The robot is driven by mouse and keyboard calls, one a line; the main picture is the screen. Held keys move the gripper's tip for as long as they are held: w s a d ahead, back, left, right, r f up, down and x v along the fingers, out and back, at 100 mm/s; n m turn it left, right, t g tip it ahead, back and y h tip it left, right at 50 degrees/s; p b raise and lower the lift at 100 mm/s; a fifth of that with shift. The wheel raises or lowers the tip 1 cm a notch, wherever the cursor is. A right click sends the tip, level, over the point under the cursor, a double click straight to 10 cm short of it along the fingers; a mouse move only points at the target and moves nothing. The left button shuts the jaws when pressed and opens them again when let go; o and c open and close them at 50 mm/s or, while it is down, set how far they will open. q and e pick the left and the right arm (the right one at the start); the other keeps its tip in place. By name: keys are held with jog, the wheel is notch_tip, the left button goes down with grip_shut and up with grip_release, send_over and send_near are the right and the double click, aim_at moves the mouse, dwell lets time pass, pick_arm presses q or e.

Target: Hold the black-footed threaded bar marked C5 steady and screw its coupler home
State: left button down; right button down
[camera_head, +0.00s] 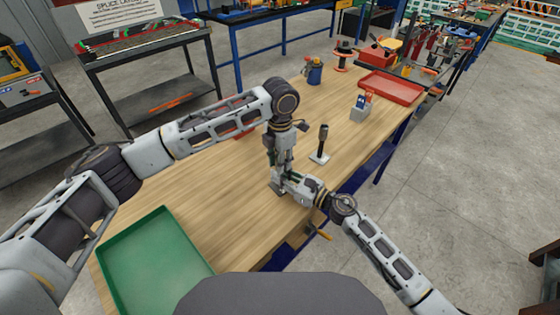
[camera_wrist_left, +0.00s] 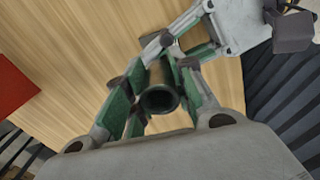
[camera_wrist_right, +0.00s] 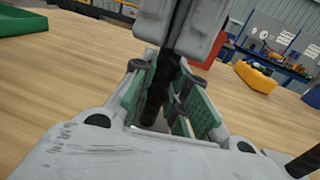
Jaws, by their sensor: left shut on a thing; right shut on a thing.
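A dark threaded bar (camera_wrist_right: 158,95) stands upright between the fingers of my right gripper (camera_wrist_right: 165,105), which is shut on it from the side. Above it my left gripper (camera_head: 281,170) points down and is shut on a dark, round, hollow coupler (camera_wrist_left: 160,99), seen end-on in the left wrist view. In the head view the grippers meet, the right one (camera_head: 284,181) just below the left, and they hide most of the bar and coupler. The foot's colour and the C5 mark cannot be made out. I cannot tell how far the coupler is on the thread.
Another dark bar (camera_head: 322,143) stands upright on a pale plate to the right. A green tray (camera_head: 150,262) lies at the near left. A grey block with blue and red items (camera_head: 361,108), a red tray (camera_head: 391,87) and a blue cup (camera_head: 314,72) stand farther back. Bare wood lies between.

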pick_arm(q)
jog(key=shift+w+r, duration=0.1)
jog(key=c, duration=1.2)
grip_release()
jog(key=shift+r, duration=2.2)
jog(key=shift+c, duration=0.2)
